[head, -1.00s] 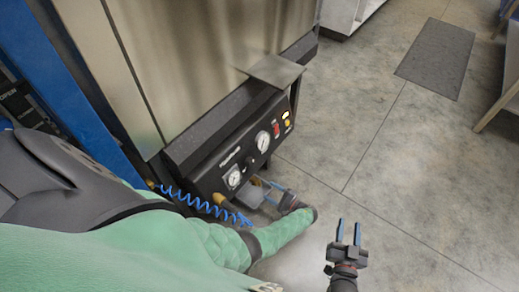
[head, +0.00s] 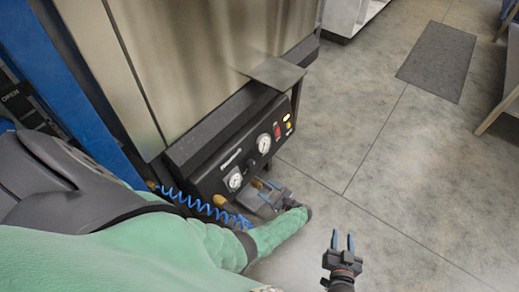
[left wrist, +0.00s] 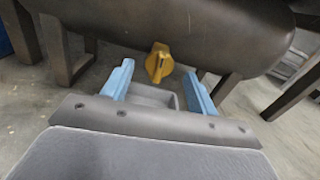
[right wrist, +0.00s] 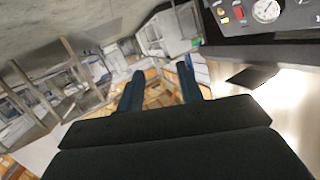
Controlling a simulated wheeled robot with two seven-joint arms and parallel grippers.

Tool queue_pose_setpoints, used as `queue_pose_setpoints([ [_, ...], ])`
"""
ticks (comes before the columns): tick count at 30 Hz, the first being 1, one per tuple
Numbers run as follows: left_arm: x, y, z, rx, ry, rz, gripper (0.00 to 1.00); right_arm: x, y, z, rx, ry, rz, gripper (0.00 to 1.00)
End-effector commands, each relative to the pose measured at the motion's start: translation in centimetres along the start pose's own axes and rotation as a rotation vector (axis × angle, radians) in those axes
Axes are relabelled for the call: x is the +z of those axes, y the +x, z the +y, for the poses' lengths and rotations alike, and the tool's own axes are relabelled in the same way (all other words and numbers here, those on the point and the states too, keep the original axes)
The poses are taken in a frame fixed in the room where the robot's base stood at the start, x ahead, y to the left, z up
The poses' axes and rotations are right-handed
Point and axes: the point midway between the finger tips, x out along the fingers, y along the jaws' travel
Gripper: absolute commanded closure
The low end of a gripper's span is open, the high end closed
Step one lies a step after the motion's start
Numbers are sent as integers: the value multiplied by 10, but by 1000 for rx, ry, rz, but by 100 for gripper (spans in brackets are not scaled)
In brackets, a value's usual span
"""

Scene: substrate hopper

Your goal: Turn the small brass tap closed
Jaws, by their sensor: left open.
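The small brass tap (left wrist: 159,63) shows in the left wrist view under a dark rounded tank. Its flat handle hangs roughly upright, slightly tilted. My left gripper (left wrist: 157,78) is open, one blue finger on each side of the tap, which is just beyond the fingertips; no contact shows. In the head view my left gripper (head: 268,195) is low beside the black panel, and the tap itself is hard to make out there. My right gripper (head: 343,241) is open and empty above the floor; it also shows in the right wrist view (right wrist: 160,80).
The black control panel (head: 250,160) with gauges and a red switch is above my left gripper. A coiled blue hose (head: 205,205) runs beside my left forearm. A grey plate (head: 275,73) juts out above the panel.

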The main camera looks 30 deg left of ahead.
Motion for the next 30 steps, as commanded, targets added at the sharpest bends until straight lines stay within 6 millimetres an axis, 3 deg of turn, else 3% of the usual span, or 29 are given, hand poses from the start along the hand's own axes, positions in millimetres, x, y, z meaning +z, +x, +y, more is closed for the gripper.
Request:
queue_pose_setpoints([
  [9, 0, 43, 0, 0, -1, -1, 41, 11, -2, 1, 2, 4, -33, 64],
  [18, 0, 48, 0, 0, -1, -1, 41, 13, -3, 1, 2, 5, -38, 64],
  [20, 0, 48, 0, 0, -1, -1, 49, 13, -3, 1, 2, 5, -38, 64],
  [25, 0, 48, 0, 0, -1, 0, 83, 13, -3, 1, 2, 5, -38, 64],
  [30, 1, 48, 0, 0, 9, 0, 85, 12, -2, 1, 2, 5, -42, 64],
])
